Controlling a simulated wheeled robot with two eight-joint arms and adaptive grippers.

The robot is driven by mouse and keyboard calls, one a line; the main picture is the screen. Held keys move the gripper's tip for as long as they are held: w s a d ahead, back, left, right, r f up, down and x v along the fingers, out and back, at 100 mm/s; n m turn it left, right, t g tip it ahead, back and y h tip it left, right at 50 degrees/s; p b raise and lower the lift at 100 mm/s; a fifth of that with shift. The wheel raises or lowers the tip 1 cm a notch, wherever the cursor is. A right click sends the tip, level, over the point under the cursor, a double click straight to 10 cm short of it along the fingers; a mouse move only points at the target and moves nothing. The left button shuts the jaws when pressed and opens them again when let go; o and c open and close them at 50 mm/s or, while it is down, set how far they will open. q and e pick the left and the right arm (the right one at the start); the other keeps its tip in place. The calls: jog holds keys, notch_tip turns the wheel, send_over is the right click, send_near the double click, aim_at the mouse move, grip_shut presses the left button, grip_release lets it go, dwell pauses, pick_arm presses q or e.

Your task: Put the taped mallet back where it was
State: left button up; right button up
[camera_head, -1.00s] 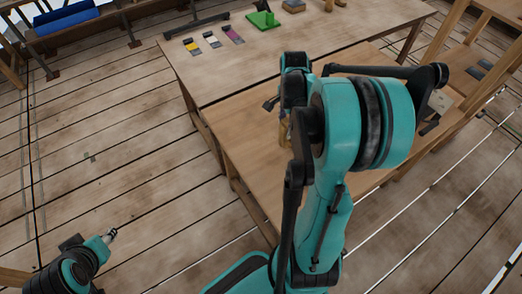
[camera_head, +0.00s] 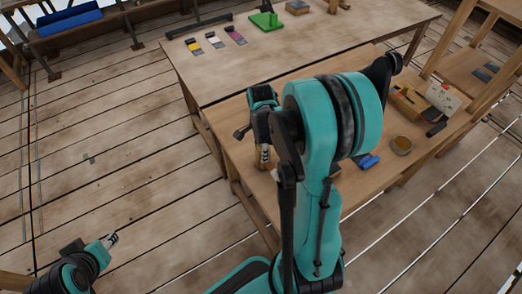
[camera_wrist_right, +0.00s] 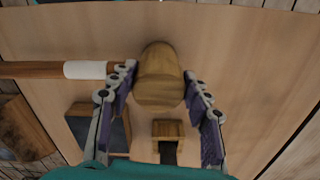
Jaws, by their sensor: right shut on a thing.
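The taped mallet shows in the right wrist view, with a rounded wooden head (camera_wrist_right: 160,78) between my right fingers. Its handle runs out to the left, with a band of white tape (camera_wrist_right: 85,70) near the head. My right gripper (camera_wrist_right: 160,92) is shut on the mallet head; it also shows in the head view (camera_head: 264,155), over the left part of the lower wooden bench (camera_head: 240,170). I cannot make out the mallet in the head view. My left gripper (camera_head: 112,238) is low at the left, over the plank floor and away from the bench; its jaw opening is too small to judge.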

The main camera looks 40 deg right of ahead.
jog(key=shift+r, duration=0.1)
jog(key=shift+s, duration=0.1)
jog(key=o, duration=1.5)
jog(key=shift+o, duration=0.2)
